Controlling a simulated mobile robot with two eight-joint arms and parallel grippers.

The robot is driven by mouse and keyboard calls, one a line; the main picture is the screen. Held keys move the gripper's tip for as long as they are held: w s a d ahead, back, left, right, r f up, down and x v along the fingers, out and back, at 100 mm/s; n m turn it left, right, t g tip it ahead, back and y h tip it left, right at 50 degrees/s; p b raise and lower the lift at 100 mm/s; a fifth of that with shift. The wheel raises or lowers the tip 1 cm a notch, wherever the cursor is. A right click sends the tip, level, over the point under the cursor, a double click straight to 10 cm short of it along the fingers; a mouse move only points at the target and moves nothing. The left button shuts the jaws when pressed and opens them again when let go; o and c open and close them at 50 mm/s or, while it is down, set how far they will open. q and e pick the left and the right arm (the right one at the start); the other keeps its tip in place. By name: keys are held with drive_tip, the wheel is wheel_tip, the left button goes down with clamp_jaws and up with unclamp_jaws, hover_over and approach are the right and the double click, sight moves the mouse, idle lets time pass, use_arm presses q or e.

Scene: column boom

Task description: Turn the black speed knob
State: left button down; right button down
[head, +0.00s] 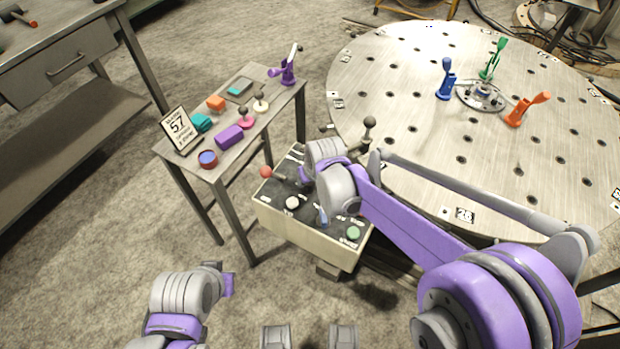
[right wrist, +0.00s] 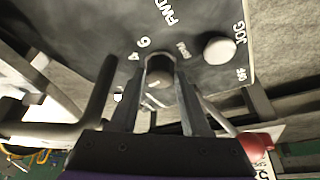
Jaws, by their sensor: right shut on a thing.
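The black speed knob (right wrist: 160,70) sits on the dark face of a control box (head: 300,222), with the numbers 4 and 6 beside it. My right gripper (right wrist: 161,80) is shut on the knob, one finger on each side of it in the right wrist view. In the head view, my right arm reaches over the box and hides the knob and the right fingers. My left arm is at the lower left, away from the box; a purple part (head: 228,284) shows at its end, but no fingers can be made out.
The box also carries a red ball lever (head: 266,172), a white button (head: 292,202) and a green button (head: 353,232). A small table (head: 222,165) with several coloured items stands to the left. A large round plate (head: 430,150) with clamps is at the right.

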drive_tip(key=shift+m+h, duration=0.3)
drive_tip(key=shift+m, duration=0.3)
drive_tip(key=c, duration=0.7)
unclamp_jaws()
drive_tip(key=shift+o, duration=0.2)
drive_tip(key=p+v, duration=0.2)
drive_tip(key=v, duration=0.9)
drive_tip(key=shift+f, duration=0.15)
